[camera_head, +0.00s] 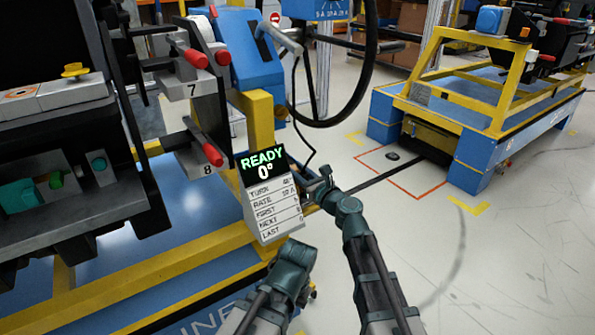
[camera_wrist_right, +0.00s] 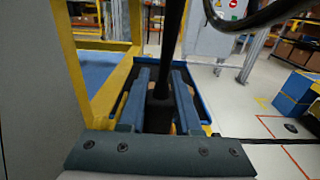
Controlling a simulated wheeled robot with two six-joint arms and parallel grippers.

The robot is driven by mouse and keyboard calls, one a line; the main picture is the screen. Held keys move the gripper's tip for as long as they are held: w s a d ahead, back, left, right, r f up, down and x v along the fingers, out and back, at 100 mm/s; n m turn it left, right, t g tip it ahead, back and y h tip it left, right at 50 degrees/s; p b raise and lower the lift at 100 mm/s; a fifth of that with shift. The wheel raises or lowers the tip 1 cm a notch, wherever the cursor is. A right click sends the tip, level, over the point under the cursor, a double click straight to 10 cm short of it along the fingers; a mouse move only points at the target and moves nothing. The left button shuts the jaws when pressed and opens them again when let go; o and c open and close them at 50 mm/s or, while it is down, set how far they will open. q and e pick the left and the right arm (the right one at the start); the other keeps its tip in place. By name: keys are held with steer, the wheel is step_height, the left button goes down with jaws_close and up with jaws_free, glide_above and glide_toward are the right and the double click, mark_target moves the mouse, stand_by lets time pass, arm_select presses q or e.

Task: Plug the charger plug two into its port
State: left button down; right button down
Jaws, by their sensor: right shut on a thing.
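My right gripper (camera_head: 322,187) is beside the display panel in the head view. In the right wrist view its two fingers (camera_wrist_right: 160,100) are closed on a black plug (camera_wrist_right: 159,116), with a thick black cable rising from it. In the head view the plug is too small and covered to make out; a thin black cable (camera_head: 299,125) runs down towards the gripper. My left arm comes in at the bottom, below the panel; its wrist (camera_head: 290,265) shows, but its fingers are mostly hidden. I cannot make out which opening is the plug's port.
Red-handled clamps (camera_head: 195,58) marked 7 and 8 and a dark dashboard module (camera_head: 60,180) stand at left. A blue-and-yellow cart (camera_head: 475,115) stands at right. Open floor (camera_head: 500,250) lies at lower right.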

steer(key=shift+f+b, duration=1.4)
steer(key=shift+f, duration=0.05)
steer(key=c, duration=0.5)
jaws_free()
steer(key=shift+v, duration=6.95)
steer(key=shift+w+d, duration=0.1)
steer(key=shift+w, duration=0.05)
